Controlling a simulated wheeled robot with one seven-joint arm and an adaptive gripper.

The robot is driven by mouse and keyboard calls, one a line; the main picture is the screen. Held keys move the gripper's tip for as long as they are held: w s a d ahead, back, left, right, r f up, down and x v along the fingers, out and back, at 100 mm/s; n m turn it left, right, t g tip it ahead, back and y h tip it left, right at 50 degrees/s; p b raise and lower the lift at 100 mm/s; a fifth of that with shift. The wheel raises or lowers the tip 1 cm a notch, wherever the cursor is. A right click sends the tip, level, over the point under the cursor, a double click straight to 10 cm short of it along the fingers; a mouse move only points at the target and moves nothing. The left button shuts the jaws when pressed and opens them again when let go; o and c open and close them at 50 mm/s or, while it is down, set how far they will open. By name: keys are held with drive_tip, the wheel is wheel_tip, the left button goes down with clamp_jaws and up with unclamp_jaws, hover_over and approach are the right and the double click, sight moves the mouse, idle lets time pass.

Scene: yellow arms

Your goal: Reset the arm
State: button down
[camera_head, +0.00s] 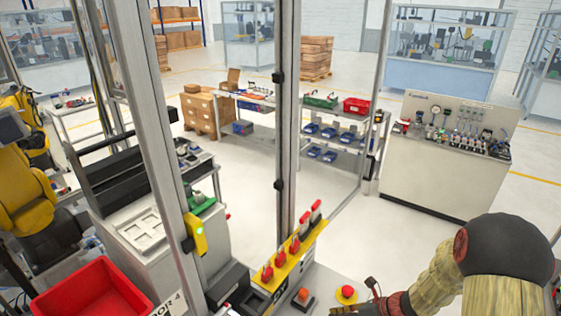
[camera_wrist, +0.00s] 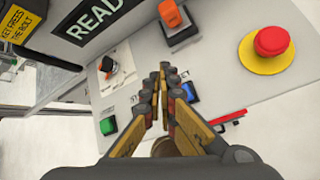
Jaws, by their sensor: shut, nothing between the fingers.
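A control panel (camera_wrist: 225,75) fills much of the wrist view. It carries a red mushroom button (camera_wrist: 271,41) on a yellow disc, an orange switch (camera_wrist: 172,14), a black rotary switch (camera_wrist: 107,65), a blue button (camera_wrist: 190,92) and a green button (camera_wrist: 108,126). In the head view the red button (camera_head: 347,291) and orange switch (camera_head: 303,295) show at the bottom. My gripper (camera_wrist: 164,70) is shut and empty over the panel, between the green and blue buttons. It partly hides the panel below it. A yellow robot arm (camera_head: 30,195) stands at the far left.
A yellow strip (camera_head: 300,252) with red handles and a grey post (camera_head: 150,120) stand beside the panel. A red bin (camera_head: 92,292) is at lower left. A sign reading "READ" (camera_wrist: 95,18) borders the panel. Open floor (camera_head: 270,185) lies behind.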

drive_tip(key=s+r+n+h+b, duration=0.4)
drive_tip(key=s+n+b, duration=0.6)
drive_tip(key=n, duration=0.5)
drive_tip(key=s+r+n+t+h+b, duration=0.1)
drive_tip(key=s+r+n+h+b, duration=0.3)
drive_tip(key=s+n+b, duration=0.7)
drive_tip(key=r+n+b, duration=0.2)
drive_tip(key=n, duration=0.2)
drive_tip(key=shift+s+a+t, duration=0.15)
drive_tip(key=shift+s+t, duration=0.1)
drive_tip(key=shift+t, duration=0.05)
